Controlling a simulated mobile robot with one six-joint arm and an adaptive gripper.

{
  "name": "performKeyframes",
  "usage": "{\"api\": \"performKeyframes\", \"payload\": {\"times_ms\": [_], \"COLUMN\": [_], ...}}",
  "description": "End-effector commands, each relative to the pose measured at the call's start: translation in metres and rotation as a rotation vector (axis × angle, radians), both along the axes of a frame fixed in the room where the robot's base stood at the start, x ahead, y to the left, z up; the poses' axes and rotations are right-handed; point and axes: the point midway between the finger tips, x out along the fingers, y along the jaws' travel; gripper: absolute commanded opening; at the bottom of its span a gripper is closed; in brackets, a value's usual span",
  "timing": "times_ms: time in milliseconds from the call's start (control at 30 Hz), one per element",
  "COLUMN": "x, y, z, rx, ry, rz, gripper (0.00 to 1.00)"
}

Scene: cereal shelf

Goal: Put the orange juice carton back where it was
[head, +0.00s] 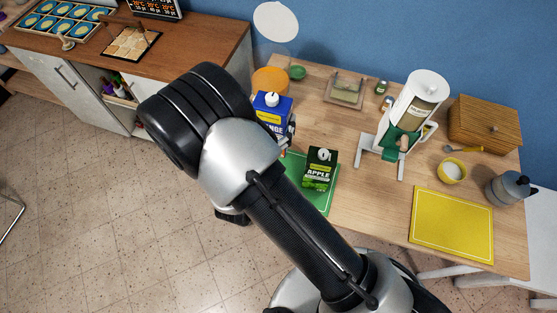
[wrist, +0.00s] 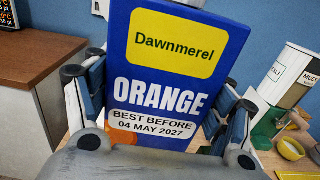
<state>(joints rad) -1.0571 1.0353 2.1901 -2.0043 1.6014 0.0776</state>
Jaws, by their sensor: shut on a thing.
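The orange juice carton (head: 272,108) is blue with a white cap and a yellow label. In the wrist view the carton (wrist: 165,75) fills the middle, its front reading "ORANGE" and "BEST BEFORE 04 MAY 2027". My gripper (wrist: 158,105) is shut on it, one finger on each side. In the head view my arm hides most of the gripper and the carton's lower part. I cannot tell whether the carton's base touches anything.
An orange bowl (head: 269,79) and a green bowl (head: 297,72) sit behind the carton.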

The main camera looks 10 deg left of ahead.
Motion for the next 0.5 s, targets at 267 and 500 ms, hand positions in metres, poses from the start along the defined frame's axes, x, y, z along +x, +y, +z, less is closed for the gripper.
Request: {"api": "performKeyframes", "payload": {"times_ms": [267, 500], "x": [-0.001, -0.001], "y": [0.0, 0.0], "z": [-0.058, -0.119], "rx": [-0.004, -0.002], "ry": [0.0, -0.001], "rz": [0.001, 0.0], "gripper": [0.28, 0.28]}}
